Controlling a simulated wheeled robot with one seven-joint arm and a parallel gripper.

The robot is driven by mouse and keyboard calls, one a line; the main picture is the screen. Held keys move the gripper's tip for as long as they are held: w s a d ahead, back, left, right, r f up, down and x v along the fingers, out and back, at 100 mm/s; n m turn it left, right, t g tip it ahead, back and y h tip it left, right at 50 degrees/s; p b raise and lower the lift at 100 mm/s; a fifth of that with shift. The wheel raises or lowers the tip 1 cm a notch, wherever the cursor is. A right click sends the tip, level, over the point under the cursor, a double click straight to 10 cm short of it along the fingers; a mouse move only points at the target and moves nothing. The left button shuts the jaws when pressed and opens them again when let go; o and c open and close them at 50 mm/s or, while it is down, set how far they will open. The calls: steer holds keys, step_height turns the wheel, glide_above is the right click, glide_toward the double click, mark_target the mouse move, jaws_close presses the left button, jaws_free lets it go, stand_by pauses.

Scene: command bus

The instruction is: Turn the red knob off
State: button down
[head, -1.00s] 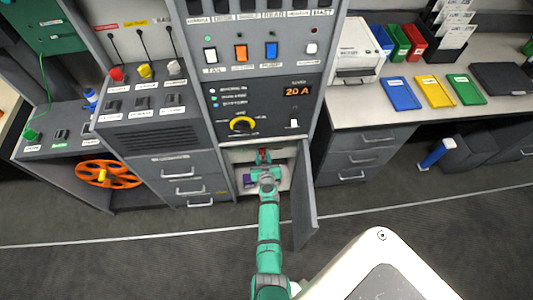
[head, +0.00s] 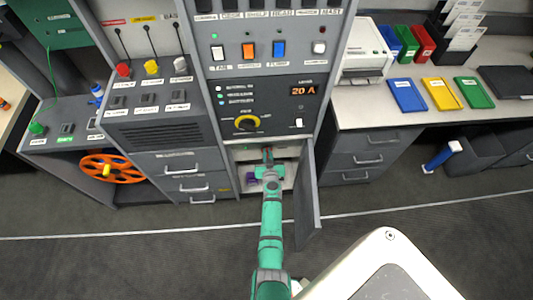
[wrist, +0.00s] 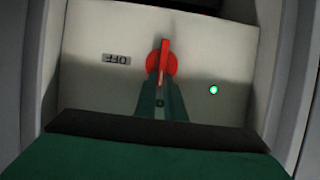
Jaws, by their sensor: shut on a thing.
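The red knob (wrist: 165,48) has a round base and a raised bar that stands nearly upright in the wrist view. It is on a pale panel (wrist: 200,45) inside the open lower compartment. An "OFF" label (wrist: 116,59), upside down in this view, is left of the knob, and a green light (wrist: 213,90) glows at its lower right. My gripper (wrist: 161,82) is shut on the knob's bar, with its fingers narrowing towards it. In the head view my gripper (head: 268,163) reaches into the compartment and mostly hides the knob.
The compartment's grey door (head: 307,200) stands open right of my arm. A purple thing (head: 251,177) lies inside, left of my gripper. A yellow dial (head: 247,124) and the "20 A" display (head: 304,91) are above. Open floor lies in front.

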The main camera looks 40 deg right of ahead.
steer(key=shift+w, duration=0.15)
steer(key=shift+s+d+f+m+t+y, duration=0.25)
steer(key=shift+m+t+y, duration=0.25)
steer(key=shift+m, duration=0.5)
steer(key=shift+s+d+f+m+t+y, duration=0.15)
steer(key=shift+d+m+t+y, duration=0.25)
steer(key=shift+m+y, duration=0.45)
steer(key=shift+s+d+f+m+t+y, duration=0.1)
steer(key=shift+s+d+m+t+y, duration=0.25)
steer(key=shift+m, duration=0.8)
steer(key=shift+w, duration=0.15)
steer(key=c, duration=1.9)
jaws_free()
steer(key=shift+o, duration=0.3)
steer(key=shift+r, duration=0.1)
